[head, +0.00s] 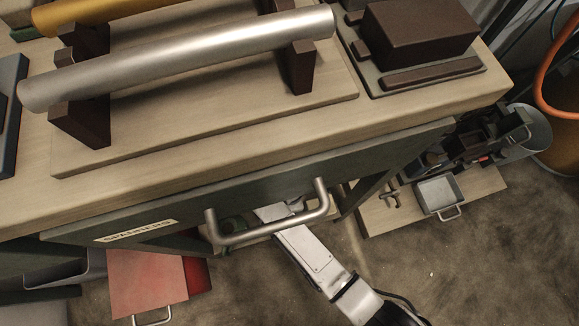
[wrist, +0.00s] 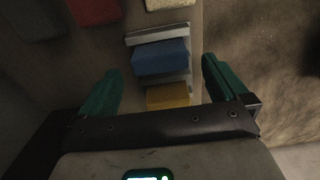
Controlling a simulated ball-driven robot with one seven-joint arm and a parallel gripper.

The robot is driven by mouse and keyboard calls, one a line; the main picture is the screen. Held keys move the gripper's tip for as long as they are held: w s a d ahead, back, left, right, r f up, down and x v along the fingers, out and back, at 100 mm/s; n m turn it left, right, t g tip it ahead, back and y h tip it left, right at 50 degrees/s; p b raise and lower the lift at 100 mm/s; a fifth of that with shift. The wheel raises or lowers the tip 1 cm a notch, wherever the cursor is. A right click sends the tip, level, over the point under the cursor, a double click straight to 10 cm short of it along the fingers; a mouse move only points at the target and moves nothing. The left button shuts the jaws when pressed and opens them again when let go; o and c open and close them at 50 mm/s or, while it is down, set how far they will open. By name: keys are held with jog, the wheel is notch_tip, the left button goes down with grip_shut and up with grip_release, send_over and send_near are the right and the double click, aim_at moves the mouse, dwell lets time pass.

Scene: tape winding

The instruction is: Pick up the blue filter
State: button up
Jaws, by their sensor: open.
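The blue filter (wrist: 161,57) is a blue block in the wrist view. It sits between pale metal-like strips on a board, ahead of my gripper. My gripper (wrist: 158,82) is open, with its green fingers wide apart. The blue filter lies between the lines of the two fingers, slightly beyond their tips, and no contact shows. In the head view my arm reaches under the bench, and the gripper and the blue filter are hidden there by the drawer front and handle.
A yellow block (wrist: 168,96) lies just nearer than the blue one. A red block (wrist: 95,12) and a cream block (wrist: 168,4) are farther off. The drawer (head: 250,190) with its metal handle (head: 268,234) overhangs my arm. A red box (head: 147,283) stands at lower left.

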notch_tip(320, 180, down, 4)
jog(key=shift+r+b, duration=0.1)
jog(key=shift+b, duration=0.95)
jog(key=c, duration=1)
jog(key=shift+o, duration=0.2)
jog(key=shift+r, duration=0.15)
